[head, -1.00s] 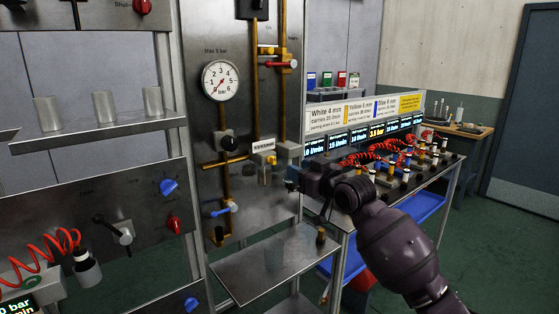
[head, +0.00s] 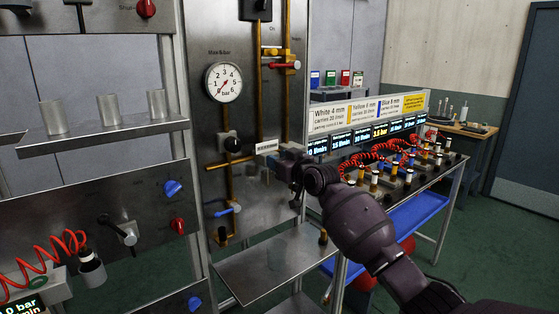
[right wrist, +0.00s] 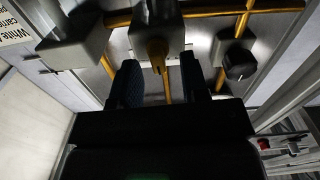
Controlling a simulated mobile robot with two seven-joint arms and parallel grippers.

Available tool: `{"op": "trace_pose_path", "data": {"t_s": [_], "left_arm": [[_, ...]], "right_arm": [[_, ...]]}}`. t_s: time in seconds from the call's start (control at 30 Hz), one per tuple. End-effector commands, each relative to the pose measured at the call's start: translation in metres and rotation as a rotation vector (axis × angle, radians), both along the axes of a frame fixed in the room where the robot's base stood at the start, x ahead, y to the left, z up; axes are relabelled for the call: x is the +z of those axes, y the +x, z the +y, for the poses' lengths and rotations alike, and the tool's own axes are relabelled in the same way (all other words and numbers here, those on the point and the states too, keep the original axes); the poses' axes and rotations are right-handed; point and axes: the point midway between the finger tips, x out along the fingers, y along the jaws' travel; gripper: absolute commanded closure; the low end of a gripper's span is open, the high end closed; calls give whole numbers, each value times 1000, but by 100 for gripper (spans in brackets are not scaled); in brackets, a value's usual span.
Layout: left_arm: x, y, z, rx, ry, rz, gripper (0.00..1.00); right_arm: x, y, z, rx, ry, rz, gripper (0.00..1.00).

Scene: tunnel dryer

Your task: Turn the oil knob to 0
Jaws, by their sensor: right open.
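The oil unit is a grey block with a white label (head: 266,146) on the steel panel; the label is too small to read. My right gripper (head: 281,171) is just in front of and below this block, hiding its lower part. In the right wrist view, the open fingers (right wrist: 160,75) straddle the line of a yellow-brass piece (right wrist: 157,50) on a grey block (right wrist: 156,22). The piece lies just beyond the fingertips, and nothing is seen gripped. I cannot make out the knob's scale or setting. My left gripper is not in view.
A black knob (head: 233,145) sits left of the block, with a pressure gauge (head: 223,82) above. A blue-handled valve (head: 229,209) and a steel shelf (head: 274,262) are below. A bench with red coiled hoses (head: 365,155) stands to the right.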

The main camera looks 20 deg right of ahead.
Motion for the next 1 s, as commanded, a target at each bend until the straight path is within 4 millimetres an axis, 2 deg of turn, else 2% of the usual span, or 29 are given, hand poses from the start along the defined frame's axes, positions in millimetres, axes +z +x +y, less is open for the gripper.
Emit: {"op": "trace_pose_path", "data": {"t_s": [0.2,0.5,0.77,1.0], "left_arm": [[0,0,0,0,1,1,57],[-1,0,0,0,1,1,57],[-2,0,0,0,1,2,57],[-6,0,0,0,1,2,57]], "right_arm": [[0,0,0,0,0,0,59],[0,0,0,0,1,0,100],[-1,0,0,0,-24,-8,100],[-1,-1,1,-1,-134,-49,100]]}}
